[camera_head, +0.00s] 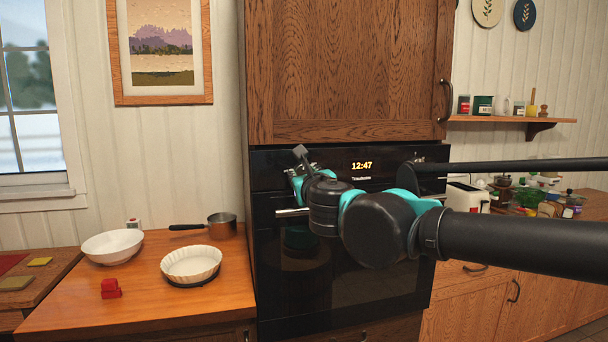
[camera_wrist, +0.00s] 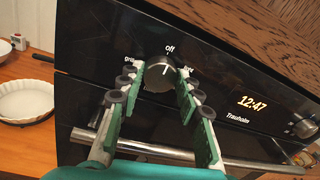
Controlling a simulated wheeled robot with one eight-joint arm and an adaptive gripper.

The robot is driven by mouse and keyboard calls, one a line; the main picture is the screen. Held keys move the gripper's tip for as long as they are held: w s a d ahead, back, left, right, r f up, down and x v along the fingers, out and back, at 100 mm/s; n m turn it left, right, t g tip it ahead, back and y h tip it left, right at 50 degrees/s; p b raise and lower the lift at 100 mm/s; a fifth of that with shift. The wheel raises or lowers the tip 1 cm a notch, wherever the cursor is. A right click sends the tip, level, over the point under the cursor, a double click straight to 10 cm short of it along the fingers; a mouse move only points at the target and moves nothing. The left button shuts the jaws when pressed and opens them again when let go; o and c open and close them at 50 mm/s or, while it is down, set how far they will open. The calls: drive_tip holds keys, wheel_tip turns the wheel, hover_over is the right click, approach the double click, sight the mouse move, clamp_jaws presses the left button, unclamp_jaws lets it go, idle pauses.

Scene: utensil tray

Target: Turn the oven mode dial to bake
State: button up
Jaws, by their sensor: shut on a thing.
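The black oven (camera_head: 345,285) is built into a wooden cabinet. In the wrist view the mode dial (camera_wrist: 157,78) is a grey round knob on the oven's black panel, with "off" printed above it and partly covered labels on its left and right. Its pale mark seems to point up towards "off". My gripper (camera_wrist: 158,70) has its green and grey fingers on both sides of the dial, shut on it. In the head view my gripper (camera_head: 303,172) is at the left of the panel and hides the dial.
The oven's handle bar (camera_wrist: 150,148) runs just below my fingers. A clock display (camera_head: 362,165) and a second knob (camera_wrist: 304,128) are to the right. A wooden counter (camera_head: 120,310) at left holds a white bowl (camera_head: 112,246), a pie dish (camera_head: 191,264) and a saucepan (camera_head: 222,226).

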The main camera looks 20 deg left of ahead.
drive_tip(key=shift+c, duration=1.4)
drive_tip(key=shift+m, duration=0.3)
